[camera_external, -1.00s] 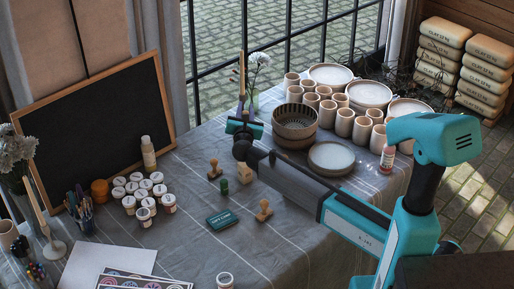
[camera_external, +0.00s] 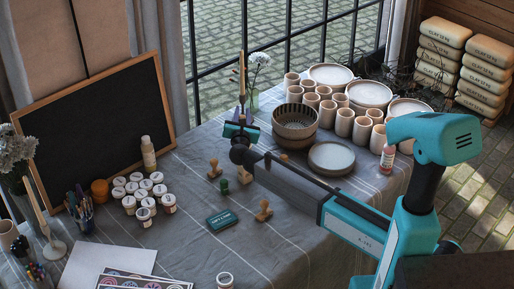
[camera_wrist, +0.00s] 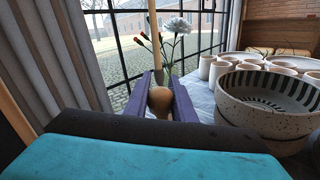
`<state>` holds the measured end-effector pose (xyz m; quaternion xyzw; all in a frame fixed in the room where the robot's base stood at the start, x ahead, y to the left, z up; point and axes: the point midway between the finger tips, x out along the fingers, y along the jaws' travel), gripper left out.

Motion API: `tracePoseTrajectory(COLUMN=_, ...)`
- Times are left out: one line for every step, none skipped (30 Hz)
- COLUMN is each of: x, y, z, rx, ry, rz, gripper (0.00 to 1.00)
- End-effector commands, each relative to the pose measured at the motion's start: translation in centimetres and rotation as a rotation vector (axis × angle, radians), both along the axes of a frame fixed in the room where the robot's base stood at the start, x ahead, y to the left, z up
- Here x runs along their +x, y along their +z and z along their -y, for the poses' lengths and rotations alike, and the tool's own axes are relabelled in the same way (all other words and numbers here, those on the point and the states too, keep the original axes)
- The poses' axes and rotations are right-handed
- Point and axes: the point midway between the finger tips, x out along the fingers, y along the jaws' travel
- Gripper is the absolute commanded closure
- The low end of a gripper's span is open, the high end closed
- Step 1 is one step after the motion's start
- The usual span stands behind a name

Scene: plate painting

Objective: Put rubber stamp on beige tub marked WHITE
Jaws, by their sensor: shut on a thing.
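My gripper (camera_external: 241,112) is raised above the table's back edge, near the window. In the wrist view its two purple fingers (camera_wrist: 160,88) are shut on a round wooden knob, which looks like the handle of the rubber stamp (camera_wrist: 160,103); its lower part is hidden. In the external view I cannot make the held stamp out. Small tubs with white lids (camera_external: 140,190) stand grouped in front of the blackboard, and a lone tub (camera_external: 225,281) stands at the front edge. Their labels are too small to read, so I cannot tell which is marked WHITE.
Other wooden stamps (camera_external: 214,169) and (camera_external: 264,209) stand on the cloth by a teal ink pad (camera_external: 222,220) and a small green item (camera_external: 224,187). Striped bowls (camera_external: 296,123), cups and plates fill the right. A candle and flowers (camera_external: 260,62) stand behind my gripper.

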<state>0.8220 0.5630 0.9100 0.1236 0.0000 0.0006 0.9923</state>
Motion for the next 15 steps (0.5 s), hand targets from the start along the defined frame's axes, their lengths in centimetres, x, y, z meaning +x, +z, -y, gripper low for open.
tracePoseTrajectory(x=-0.01, y=-0.34, z=-0.01, rx=-0.001, ry=0.0, rz=0.0, gripper=0.99)
tracePoseTrajectory(x=-0.01, y=-0.47, z=-0.01, rx=-0.001, ry=0.0, rz=0.0, gripper=0.99)
tracePoseTrajectory(x=-0.01, y=-0.59, z=0.0, rx=-0.001, ry=0.0, rz=0.001, gripper=0.99)
tracePoseTrajectory(x=-0.02, y=-0.63, z=0.0, rx=-0.001, ry=0.0, rz=0.001, gripper=0.99)
tracePoseTrajectory(x=-0.02, y=-0.64, z=-0.01, rx=-0.001, ry=0.0, rz=0.001, gripper=0.99)
tracePoseTrajectory(x=-0.02, y=-0.63, z=0.0, rx=0.0, ry=0.0, rz=0.001, gripper=0.99)
tracePoseTrajectory(x=-0.02, y=-0.62, z=0.0, rx=0.0, ry=0.0, rz=0.001, gripper=0.99)
tracePoseTrajectory(x=-0.02, y=-0.62, z=0.0, rx=0.0, ry=0.0, rz=0.001, gripper=0.99)
tracePoseTrajectory(x=-0.02, y=-0.62, z=0.0, rx=0.0, ry=0.0, rz=0.001, gripper=0.99)
tracePoseTrajectory(x=-0.02, y=-0.61, z=0.0, rx=0.0, ry=0.0, rz=0.001, gripper=0.99)
tracePoseTrajectory(x=-0.02, y=-0.63, z=0.0, rx=0.0, ry=0.0, rz=0.001, gripper=0.99)
tracePoseTrajectory(x=-0.02, y=-0.68, z=-0.01, rx=0.0, ry=0.0, rz=0.0, gripper=0.99)
tracePoseTrajectory(x=-0.02, y=-0.75, z=0.0, rx=0.0, ry=0.0, rz=0.0, gripper=0.99)
tracePoseTrajectory(x=-0.02, y=-0.83, z=0.0, rx=0.0, ry=0.0, rz=0.0, gripper=0.99)
tracePoseTrajectory(x=-0.02, y=-0.93, z=-0.01, rx=0.0, ry=0.0, rz=0.0, gripper=0.99)
